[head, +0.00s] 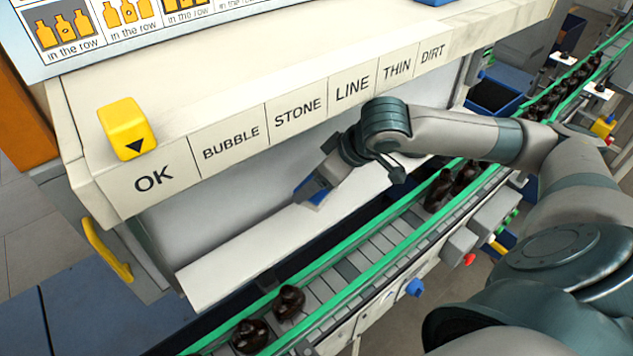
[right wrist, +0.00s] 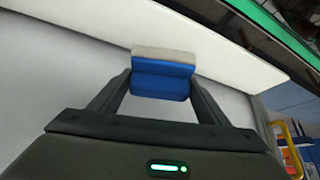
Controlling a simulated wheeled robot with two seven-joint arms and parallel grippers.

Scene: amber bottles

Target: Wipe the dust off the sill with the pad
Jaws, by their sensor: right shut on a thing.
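The white sill (head: 225,258) runs as a long ledge below the labelled panel, beside the conveyor. It also shows as a pale strip across the right wrist view (right wrist: 85,37). My right gripper (head: 318,187) reaches in from the right and is shut on the pad. The pad (right wrist: 160,80) is a blue block with a greyish-white face, held between both fingers in the right wrist view. Its pale face lies at the sill, but I cannot tell whether it touches. No dust can be made out on the visible sill. My left gripper is not in view.
A conveyor (head: 345,262) with green rails runs along the sill, carrying dark bottles (head: 290,302). A yellow marker (head: 127,128) sits on the panel above the OK label. A yellow handle (head: 106,250) is at the left. The sill's left part is clear.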

